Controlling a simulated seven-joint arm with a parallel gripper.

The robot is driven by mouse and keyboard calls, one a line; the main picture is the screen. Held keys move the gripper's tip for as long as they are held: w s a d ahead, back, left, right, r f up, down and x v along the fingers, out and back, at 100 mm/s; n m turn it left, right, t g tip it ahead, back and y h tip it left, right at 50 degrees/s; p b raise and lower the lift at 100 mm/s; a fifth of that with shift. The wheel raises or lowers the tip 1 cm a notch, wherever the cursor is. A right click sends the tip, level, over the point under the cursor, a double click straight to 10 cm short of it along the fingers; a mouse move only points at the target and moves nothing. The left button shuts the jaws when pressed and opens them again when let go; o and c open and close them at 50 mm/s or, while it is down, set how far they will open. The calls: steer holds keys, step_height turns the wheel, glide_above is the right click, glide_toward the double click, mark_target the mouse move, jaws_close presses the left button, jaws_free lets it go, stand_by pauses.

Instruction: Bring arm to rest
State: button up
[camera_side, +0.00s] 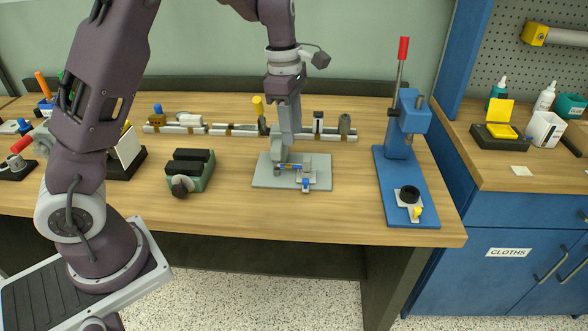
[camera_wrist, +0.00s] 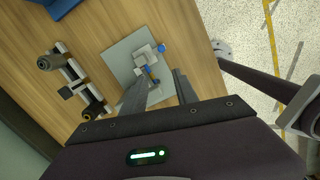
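My arm reaches in from the left, and my gripper (camera_side: 290,142) points down over the wooden bench. In the wrist view my gripper (camera_wrist: 161,84) shows two grey fingers spread apart with nothing held between them. Beneath and beyond it lies a flat grey plate (camera_side: 265,178) carrying a small grey fixture (camera_side: 279,152) with blue parts. The plate also shows in the wrist view (camera_wrist: 118,60), with the blue-tipped fixture (camera_wrist: 148,62) beyond the fingers. The fingertips overlap the fixture in the side view; I cannot tell the exact gap.
A blue press (camera_side: 405,125) with a red-handled lever stands right on the bench (camera_side: 345,205). A rail (camera_side: 235,130) with several small parts runs behind the plate. A green-black block (camera_side: 190,170) sits left. A blue cabinet (camera_side: 490,245) stands beyond the bench's right end.

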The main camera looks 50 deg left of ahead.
steer(key=s+d+r+m+t+h, duration=0.1)
steer(key=s+d+r+m, duration=0.4)
steer(key=s+r+m, duration=0.4)
steer(key=s+d+r+m+t+y, duration=0.1)
steer(key=s+m+t, duration=0.3)
steer(key=s+m, duration=1.1)
steer(key=s+d, duration=0.1)
steer(key=s, duration=0.1)
steer(key=shift+s+r+y, duration=0.2)
steer(key=shift+s+y, duration=0.1)
steer(key=shift+y, duration=0.1)
